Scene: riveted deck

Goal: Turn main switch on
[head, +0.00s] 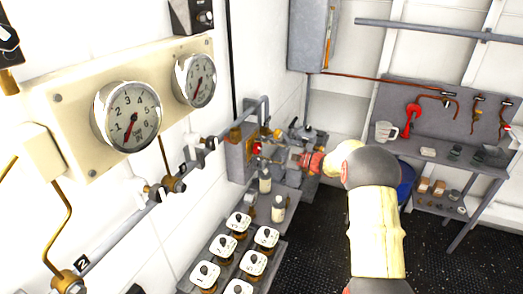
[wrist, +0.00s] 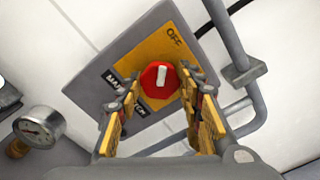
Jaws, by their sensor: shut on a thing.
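The main switch is a red knob (wrist: 160,78) with a white bar, set on a yellow plate of a grey box (wrist: 130,60). The plate carries the word OFF on its upper right and dark labels at its lower left. The white bar stands nearly upright in the wrist view; I cannot tell which position it marks. My gripper (wrist: 158,86) has its yellow-padded fingers on both sides of the knob and is shut on it. In the head view the grey switch box (head: 236,155) is on the left wall, with my gripper in front, small and partly hidden.
Grey pipes (wrist: 232,50) run close to the right of the box, and a small gauge (wrist: 38,125) is at lower left. In the head view a cream panel with two gauges (head: 128,113) is nearer on the wall. Bottles (head: 278,208) and several square-topped items stand below. A workbench (head: 440,150) is at right.

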